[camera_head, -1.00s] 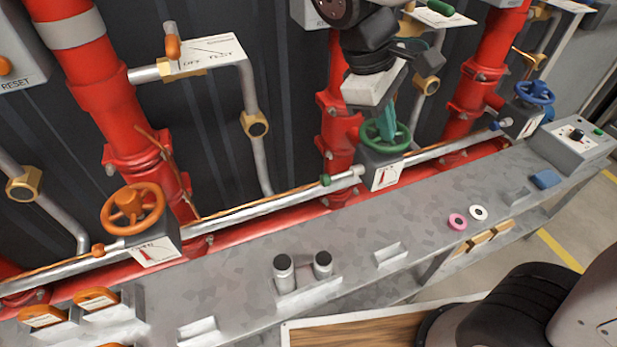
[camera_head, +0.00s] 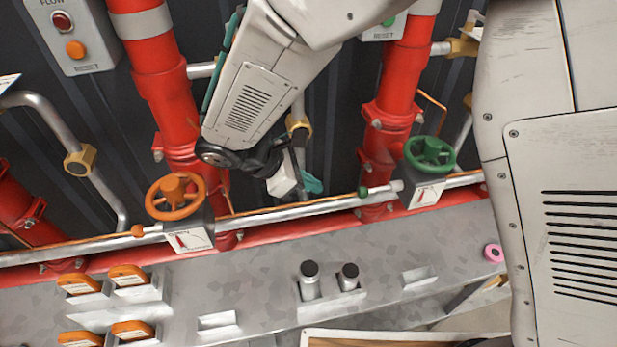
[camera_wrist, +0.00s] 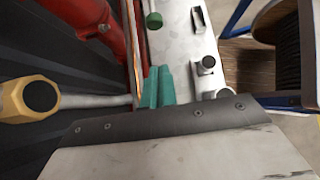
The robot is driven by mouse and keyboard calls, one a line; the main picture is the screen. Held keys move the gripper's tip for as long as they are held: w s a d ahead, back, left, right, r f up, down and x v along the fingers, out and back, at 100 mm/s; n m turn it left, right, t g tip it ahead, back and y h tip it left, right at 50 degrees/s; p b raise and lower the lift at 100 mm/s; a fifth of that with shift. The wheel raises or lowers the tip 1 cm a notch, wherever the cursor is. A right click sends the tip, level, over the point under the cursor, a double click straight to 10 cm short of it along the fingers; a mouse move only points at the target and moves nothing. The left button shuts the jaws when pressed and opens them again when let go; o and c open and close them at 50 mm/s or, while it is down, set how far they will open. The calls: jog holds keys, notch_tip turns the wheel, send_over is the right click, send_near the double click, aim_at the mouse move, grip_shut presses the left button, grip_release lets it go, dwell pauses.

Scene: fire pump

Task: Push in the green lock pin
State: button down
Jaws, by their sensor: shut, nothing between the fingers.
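The green lock pin (camera_head: 364,192) is a small green knob on the silver pipe, just left of the green valve wheel (camera_head: 430,154) and its gauge box. In the wrist view the green knob (camera_wrist: 154,20) shows at the top, ahead of the fingertips. My gripper (camera_head: 311,184) has teal fingers and hangs above the pipe, left of the green knob and apart from it. In the wrist view my gripper (camera_wrist: 158,82) has its two fingers together with nothing between them.
An orange valve wheel (camera_head: 176,197) with an orange knob (camera_head: 138,231) stands to the left. Red vertical pipes (camera_head: 395,90) rise behind. The grey bench (camera_head: 260,265) carries two dark-capped cylinders (camera_head: 310,280) and several orange-topped pieces (camera_head: 130,276). A pink ring (camera_head: 493,252) lies at right.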

aim_at(368, 191)
jog(key=w+d+f, duration=0.2)
jog(key=d+f, duration=0.2)
jog(key=d, duration=0.4)
jog(key=shift+w+a, duration=0.1)
